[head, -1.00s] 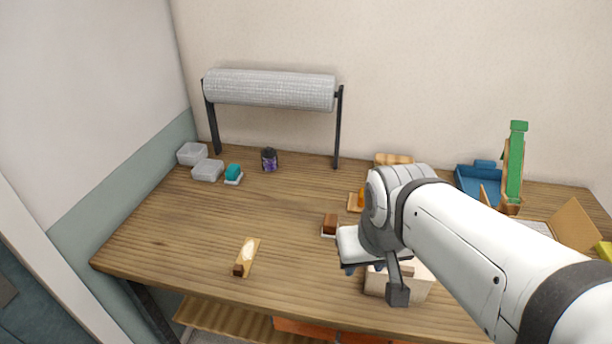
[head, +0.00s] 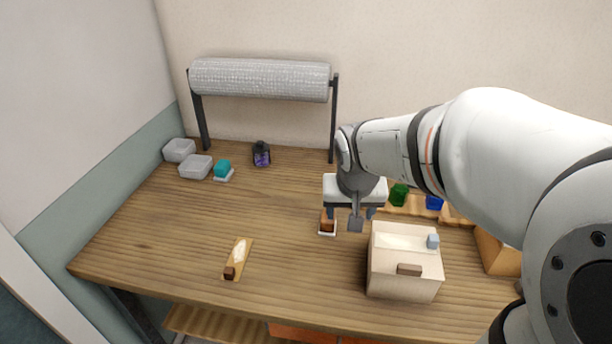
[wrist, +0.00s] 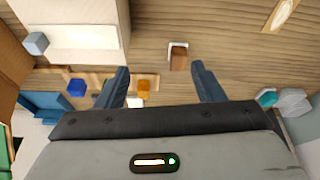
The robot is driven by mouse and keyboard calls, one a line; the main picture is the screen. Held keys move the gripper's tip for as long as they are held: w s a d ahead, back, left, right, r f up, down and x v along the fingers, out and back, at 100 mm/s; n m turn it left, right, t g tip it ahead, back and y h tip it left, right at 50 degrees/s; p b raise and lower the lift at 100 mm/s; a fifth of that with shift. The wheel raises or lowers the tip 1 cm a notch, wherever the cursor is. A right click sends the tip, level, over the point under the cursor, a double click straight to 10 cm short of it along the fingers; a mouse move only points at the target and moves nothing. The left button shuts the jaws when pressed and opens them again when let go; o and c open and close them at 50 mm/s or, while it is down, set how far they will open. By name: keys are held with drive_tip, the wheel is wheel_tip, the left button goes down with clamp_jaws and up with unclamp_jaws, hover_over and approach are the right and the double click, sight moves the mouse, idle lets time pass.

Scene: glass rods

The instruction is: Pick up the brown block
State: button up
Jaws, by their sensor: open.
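A brown block (head: 327,222) sits on a small white tray (head: 328,233) near the middle of the table. In the wrist view the brown block (wrist: 178,60) lies beyond my fingertips, right of centre between them, with nothing touching it. My gripper (head: 351,213) is open and empty above the table, just right of the block in the head view. Its two dark fingers (wrist: 160,68) also show in the wrist view.
A pale box (head: 402,285) with a grey-blue cube (head: 433,241) on top stands right of the gripper. Green (head: 399,195) and blue (head: 434,202) items are behind it. A roll on a stand (head: 260,80) and clear containers (head: 195,167) are at the back. The left-middle table is clear.

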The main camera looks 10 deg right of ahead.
drive_tip(key=m+b, duration=0.1)
drive_tip(key=b, duration=0.2)
hover_over(326, 228)
drive_tip(key=d, duration=0.1)
wheel_tip(326, 228, down, 10)
drive_tip(key=shift+t, duration=0.3)
drive_tip(key=x, duration=0.8)
drive_tip(key=shift+s+a+f, duration=0.15)
drive_tip(key=shift+s+a, duration=0.05)
drive_tip(key=shift+a, duration=0.15)
drive_tip(key=shift+c, duration=0.3)
drive_tip(key=c, duration=1.1)
